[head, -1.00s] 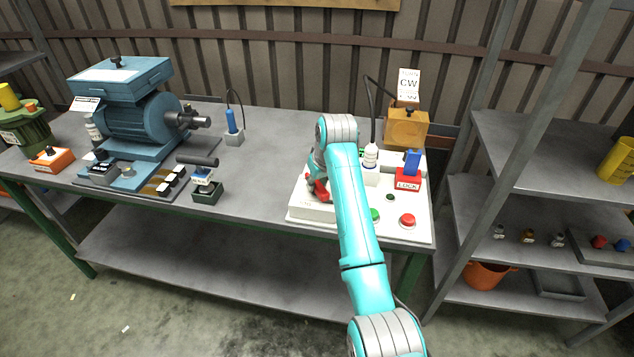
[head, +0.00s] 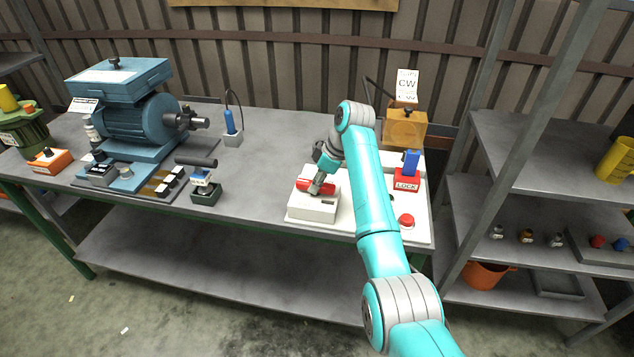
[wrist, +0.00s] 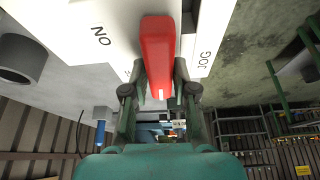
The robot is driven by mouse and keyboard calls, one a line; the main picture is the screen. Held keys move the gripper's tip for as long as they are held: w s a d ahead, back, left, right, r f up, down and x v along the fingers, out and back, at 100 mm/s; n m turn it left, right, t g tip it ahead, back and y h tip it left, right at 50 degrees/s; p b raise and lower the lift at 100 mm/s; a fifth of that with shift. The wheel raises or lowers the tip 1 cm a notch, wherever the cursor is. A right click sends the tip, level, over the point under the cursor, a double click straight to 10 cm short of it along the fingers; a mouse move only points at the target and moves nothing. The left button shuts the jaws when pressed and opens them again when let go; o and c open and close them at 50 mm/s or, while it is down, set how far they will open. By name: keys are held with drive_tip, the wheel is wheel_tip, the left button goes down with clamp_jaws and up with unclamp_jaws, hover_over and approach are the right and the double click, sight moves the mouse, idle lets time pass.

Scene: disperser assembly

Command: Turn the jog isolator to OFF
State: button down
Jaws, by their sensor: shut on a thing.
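The jog isolator is a white box (head: 312,208) at the front of the bench, with a red handle (head: 327,188) on top. In the wrist view the red handle (wrist: 158,50) runs lengthwise between my fingers. White faces beside it carry the letters "NO" and a "JOG" label (wrist: 204,58). My gripper (head: 318,187) reaches down onto the handle from behind and the right. In the wrist view my gripper (wrist: 160,94) is shut on the handle's near end. My fingers hide part of the handle in the head view.
A red button (head: 406,221) and a red LOCK block (head: 407,184) with a blue top stand to the right. A wooden box (head: 406,128) is behind. A dark stand (head: 205,192) and a blue motor (head: 135,120) are left. Bare bench (head: 255,170) lies between.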

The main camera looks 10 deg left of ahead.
drive_tip(key=shift+n, duration=0.5)
drive_tip(key=c, duration=0.9)
unclamp_jaws()
drive_tip(key=v, duration=1.2)
drive_tip(key=shift+w, duration=0.15)
